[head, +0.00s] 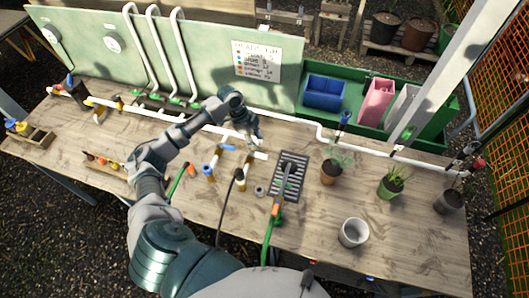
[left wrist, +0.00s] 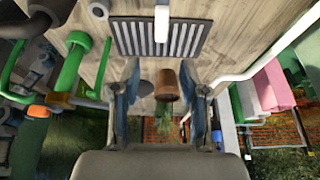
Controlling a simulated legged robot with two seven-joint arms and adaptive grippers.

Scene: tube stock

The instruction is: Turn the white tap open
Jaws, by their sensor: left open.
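My left gripper (head: 254,136) is above the middle of the bench, over the white pipe, with its fingers pointing down. In the left wrist view my left gripper (left wrist: 163,75) is open, with its two dark fingers apart and nothing held between them. A tap with a blue lever (head: 228,148) is just left of and below the gripper. A short white pipe piece (head: 260,155) lies close under the fingertips. I cannot tell for sure which part is the white tap's handle; the gripper and arm partly cover this area. My right gripper is not in view.
A dark drain grate (head: 289,175) lies right of the gripper and also shows in the left wrist view (left wrist: 160,38). A green hose (head: 268,245) with an orange fitting reaches it. A potted plant (head: 330,172) and a white pot (head: 353,232) stand further right.

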